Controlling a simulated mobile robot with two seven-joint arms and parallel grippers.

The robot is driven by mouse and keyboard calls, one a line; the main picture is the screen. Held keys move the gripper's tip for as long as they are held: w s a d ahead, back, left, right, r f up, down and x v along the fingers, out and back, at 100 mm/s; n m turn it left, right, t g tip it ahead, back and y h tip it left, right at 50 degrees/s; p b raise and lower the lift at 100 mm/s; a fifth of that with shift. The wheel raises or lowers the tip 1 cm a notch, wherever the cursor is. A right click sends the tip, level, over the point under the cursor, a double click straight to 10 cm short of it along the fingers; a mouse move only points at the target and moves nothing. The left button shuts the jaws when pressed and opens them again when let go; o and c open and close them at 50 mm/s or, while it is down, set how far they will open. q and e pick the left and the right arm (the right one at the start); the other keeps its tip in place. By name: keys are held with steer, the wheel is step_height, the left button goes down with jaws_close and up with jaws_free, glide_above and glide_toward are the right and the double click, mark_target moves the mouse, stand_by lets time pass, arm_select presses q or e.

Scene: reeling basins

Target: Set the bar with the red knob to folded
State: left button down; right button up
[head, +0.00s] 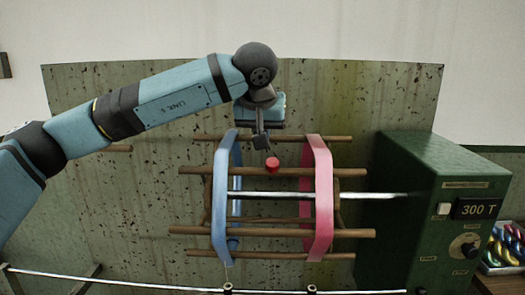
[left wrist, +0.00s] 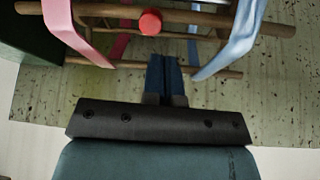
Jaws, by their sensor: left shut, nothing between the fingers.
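The red knob (head: 272,164) sits on a wooden bar (head: 345,172) of the reel, between a blue band (head: 222,195) and a pink band (head: 320,195) looped round the reel's bars. My left gripper (head: 266,147) comes down from above and ends just above the knob in the head view. In the left wrist view its fingers (left wrist: 163,62) are together and empty, with the red knob (left wrist: 150,21) beyond their tips and a gap between them. The knob's bar (left wrist: 85,12) runs across the top of that view. My right gripper is not in view.
A metal shaft (head: 370,195) joins the reel to a green box (head: 410,180) at the right, with a display reading 300 T and a dial. A stained panel (head: 100,200) stands behind. A thin rod (head: 150,284) crosses in front, low down. Coloured skeins (head: 505,245) lie at far right.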

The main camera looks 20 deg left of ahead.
arm_select(q)
steer(key=v, duration=0.6)
steer(key=shift+w+d+b, duration=0.2)
steer(key=shift+d+b, duration=0.1)
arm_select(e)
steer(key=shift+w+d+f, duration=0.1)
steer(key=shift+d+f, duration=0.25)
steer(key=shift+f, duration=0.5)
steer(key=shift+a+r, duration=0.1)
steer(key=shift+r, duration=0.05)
